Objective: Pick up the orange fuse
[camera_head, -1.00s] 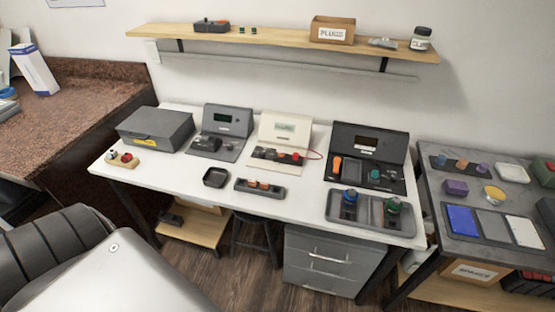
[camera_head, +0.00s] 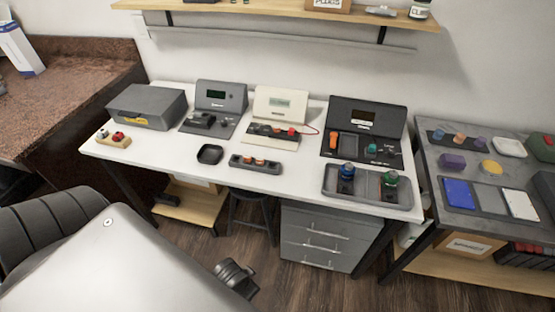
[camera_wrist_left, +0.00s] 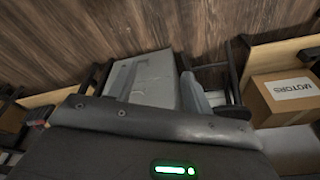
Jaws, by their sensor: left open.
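Several orange pieces show in the head view, and I cannot tell for sure which is the fuse. Two small orange pieces (camera_head: 253,159) sit in a narrow dark tray (camera_head: 235,164) at the table's front. A larger orange upright piece (camera_head: 334,142) sits on the black panel unit (camera_head: 366,124). An orange-topped cylinder (camera_head: 459,138) stands on the grey side table. My right gripper is not in view.
The white table (camera_head: 190,155) also bears a grey case (camera_head: 146,106), two smaller panel units, a small black dish (camera_head: 210,154) and a grey tray (camera_head: 366,205) with blue and green parts. A drawer unit (camera_head: 325,237) stands below. A wooden shelf (camera_head: 285,14) hangs above.

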